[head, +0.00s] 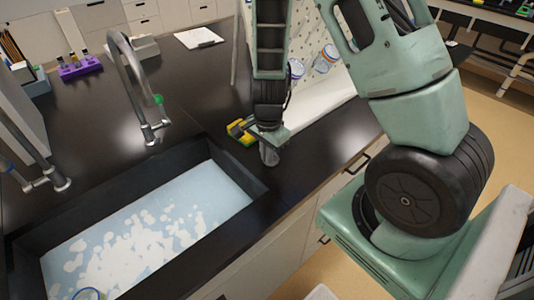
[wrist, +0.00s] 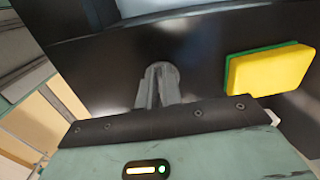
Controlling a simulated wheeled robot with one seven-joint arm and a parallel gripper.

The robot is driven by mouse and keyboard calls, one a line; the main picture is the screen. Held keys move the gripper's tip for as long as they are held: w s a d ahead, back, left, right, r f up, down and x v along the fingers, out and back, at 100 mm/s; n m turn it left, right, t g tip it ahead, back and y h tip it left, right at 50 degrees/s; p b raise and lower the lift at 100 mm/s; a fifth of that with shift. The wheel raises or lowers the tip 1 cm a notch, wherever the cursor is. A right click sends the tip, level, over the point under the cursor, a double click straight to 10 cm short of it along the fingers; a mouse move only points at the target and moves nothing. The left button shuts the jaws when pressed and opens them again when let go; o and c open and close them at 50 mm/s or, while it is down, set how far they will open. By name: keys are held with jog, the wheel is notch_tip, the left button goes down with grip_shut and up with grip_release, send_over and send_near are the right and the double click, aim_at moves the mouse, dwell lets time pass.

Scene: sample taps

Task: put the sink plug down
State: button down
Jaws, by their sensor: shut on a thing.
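My gripper (head: 268,146) is low over the black counter, just beyond the right end of the sink. It is shut on a small grey rounded thing, which I take to be the sink plug (head: 269,155). In the wrist view the grey plug (wrist: 161,73) shows at the fingers, above the dark edge of my gripper. I cannot tell whether its lower end touches the counter. The sink (head: 256,186) has a black rim and holds pale water with white foam.
A yellow and green sponge (head: 238,131) lies on the counter close to the left of my gripper; it also shows in the wrist view (wrist: 268,70). A tall grey tap (head: 125,75) stands behind the sink.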

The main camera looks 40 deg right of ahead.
jog(key=shift+f, duration=0.1)
jog(key=c, duration=1.6)
grip_release()
jog(key=shift+o, duration=0.2)
notch_tip(320, 180, up, 12)
jog(key=p, duration=0.3)
jog(key=s+a+r+n+y, duration=0.1)
jog(key=s+a+r+n, duration=0.25)
jog(key=a+n, duration=0.35)
jog(key=s+a+r+n+y, duration=0.1)
jog(key=s+a+r+n, duration=0.3)
jog(key=a, duration=0.4)
jog(key=s+a+r+n, duration=0.1)
jog(key=s+a+n, duration=0.2)
jog(key=s+n, duration=0.2)
jog(key=s+a+r+n+h, duration=0.1)
jog(key=s+a+n, duration=0.2)
jog(key=s+n, duration=0.2)
jog(key=n, duration=0.3)
jog(key=shift+r+n, duration=0.3)
jog(key=shift+r, duration=0.05)
